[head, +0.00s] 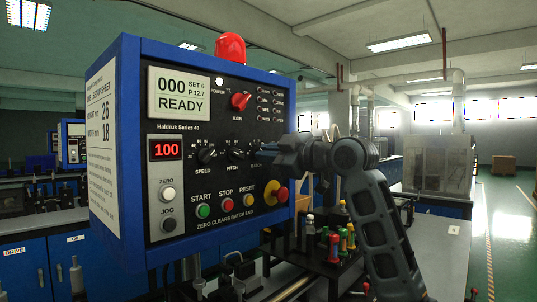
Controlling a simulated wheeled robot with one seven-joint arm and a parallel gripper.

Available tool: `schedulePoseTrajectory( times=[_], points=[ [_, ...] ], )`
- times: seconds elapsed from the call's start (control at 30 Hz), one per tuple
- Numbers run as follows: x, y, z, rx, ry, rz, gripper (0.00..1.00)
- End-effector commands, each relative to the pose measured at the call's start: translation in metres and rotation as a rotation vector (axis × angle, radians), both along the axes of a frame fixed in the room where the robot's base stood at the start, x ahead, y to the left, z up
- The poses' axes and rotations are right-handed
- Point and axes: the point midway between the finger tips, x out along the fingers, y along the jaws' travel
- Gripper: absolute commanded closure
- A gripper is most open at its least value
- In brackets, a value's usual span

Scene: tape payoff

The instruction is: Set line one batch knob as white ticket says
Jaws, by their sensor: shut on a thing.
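The blue control box (125,200) stands left of centre, its front panel facing me. My gripper (274,148) reaches in from the right at the knob row's right end, shut on what appears to be the batch knob. The speed knob (206,155) and pitch knob (236,153) are in the same row. The screen (179,95) reads 000, SET 6, P 12.7, READY. A white sheet (102,140) on the box's left side shows 26 and 18; its smaller text is unclear.
Below the knobs are the START (203,211), STOP (227,205) and RESET (250,199) buttons and a red emergency knob (282,194). A red display (166,148) reads 100. A rack of coloured-handled tools (335,245) stands below my arm. An aisle (510,230) is clear at right.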

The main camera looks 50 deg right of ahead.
Motion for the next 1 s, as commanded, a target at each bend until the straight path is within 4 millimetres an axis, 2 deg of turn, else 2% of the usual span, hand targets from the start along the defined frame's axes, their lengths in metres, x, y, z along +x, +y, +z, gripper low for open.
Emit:
schedulePoseTrajectory(
  times=[0.27, 0.7, 1.0],
  points=[
    [0.0003, 0.0009, 0.0006, 0.068, 0.003, 0.002, 1.0],
    [0.0005, 0.0009, 0.001, 0.358, 0.015, 0.003, 1.0],
    [0.0003, 0.0003, 0.0004, 0.491, 0.018, 0.002, 1.0]
  ],
)
